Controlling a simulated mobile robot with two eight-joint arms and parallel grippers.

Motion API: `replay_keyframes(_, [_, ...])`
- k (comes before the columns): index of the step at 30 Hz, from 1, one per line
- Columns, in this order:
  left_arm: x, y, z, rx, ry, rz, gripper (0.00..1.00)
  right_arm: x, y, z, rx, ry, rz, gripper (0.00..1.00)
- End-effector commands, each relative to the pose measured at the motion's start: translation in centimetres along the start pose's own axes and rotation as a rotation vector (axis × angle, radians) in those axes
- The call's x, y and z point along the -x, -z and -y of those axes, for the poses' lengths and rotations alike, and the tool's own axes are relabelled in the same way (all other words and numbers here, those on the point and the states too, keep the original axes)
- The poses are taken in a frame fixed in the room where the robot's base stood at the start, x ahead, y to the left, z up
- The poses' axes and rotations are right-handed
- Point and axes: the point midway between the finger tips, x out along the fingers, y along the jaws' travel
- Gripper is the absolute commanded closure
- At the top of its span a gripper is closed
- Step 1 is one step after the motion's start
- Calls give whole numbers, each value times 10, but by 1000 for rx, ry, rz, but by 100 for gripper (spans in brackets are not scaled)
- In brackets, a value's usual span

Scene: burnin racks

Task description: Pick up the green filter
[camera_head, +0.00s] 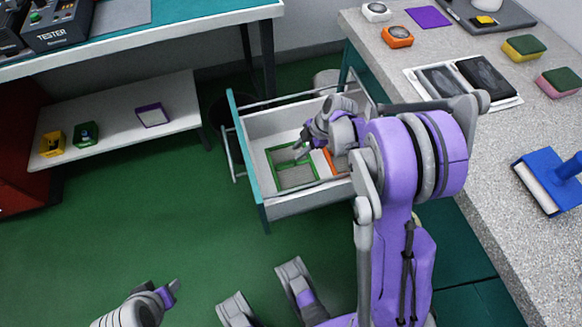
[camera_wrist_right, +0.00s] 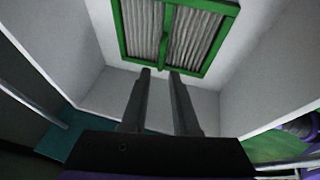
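The green filter (camera_head: 293,178), a green frame with grey pleated panels, lies in the open drawer. It also shows in the right wrist view (camera_wrist_right: 195,40), at the top of the picture. My right gripper (camera_head: 301,145) reaches into the drawer above the filter's far side. In the wrist view the two fingers (camera_wrist_right: 159,73) are a little apart with nothing held between them, pointing toward the filter's middle bar. I cannot tell whether they touch it. My left gripper (camera_head: 172,288) is at the lower left, away from the drawer; its opening is unclear.
The white-walled drawer (camera_head: 312,201) stands pulled out, with an orange-framed item (camera_head: 328,160) beside the filter. The grey counter (camera_head: 475,143) is on the right, holding several items. A low white shelf (camera_head: 110,142) with small boxes is on the left. Green floor is free between.

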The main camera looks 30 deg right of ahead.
Motion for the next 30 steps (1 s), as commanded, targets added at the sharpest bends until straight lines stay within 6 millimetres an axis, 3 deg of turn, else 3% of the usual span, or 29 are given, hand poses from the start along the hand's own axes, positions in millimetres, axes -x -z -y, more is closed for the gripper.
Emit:
replay_keyframes(3, [-9, -2, 0, 0, 0, 3, 50, -23, -1, 0, 0, 2, 1, 72])
replay_keyframes(11, [-17, -4, 0, 0, 0, 5, 50, -44, -1, 1, -1, 0, 2, 72])
replay_keyframes(18, [-32, -8, 0, 0, 0, 8, 50, -80, -1, 4, 0, 1, 1, 72])
replay_keyframes(26, [-32, -8, 0, 0, 0, 8, 50, -84, -1, 4, -2, 0, 2, 72])
replay_keyframes(30, [-32, -8, 0, 0, 0, 8, 50, -84, -1, 4, -2, 0, 2, 93])
